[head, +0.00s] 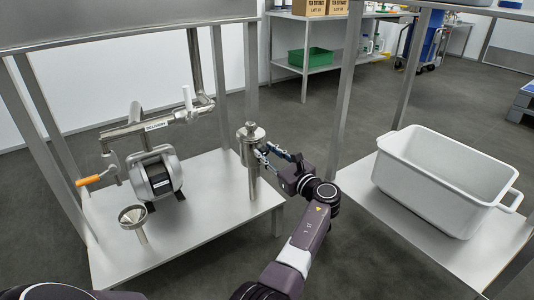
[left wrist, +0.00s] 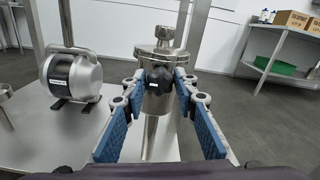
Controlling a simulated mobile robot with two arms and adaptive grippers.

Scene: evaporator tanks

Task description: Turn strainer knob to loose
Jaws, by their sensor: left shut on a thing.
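The strainer (head: 249,142) is a steel canister with a lid and a round top fitting, on a thin leg at the right side of the steel shelf. It also shows in the left wrist view (left wrist: 160,50). Its dark knob (left wrist: 159,79) faces my left wrist camera. My left gripper (head: 263,155) reaches the strainer from the right in the head view. Its blue-padded fingers, in the left wrist view (left wrist: 158,85), are shut on the knob, one on each side. The knob is hidden in the head view. My right gripper is out of view.
A pump (head: 155,174), a pipe with an orange-handled valve (head: 92,179) and a funnel (head: 132,214) are left of the strainer. A white tub (head: 440,180) stands on the right shelf. A green bin (head: 311,58) is farther back. Open floor lies between the shelves.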

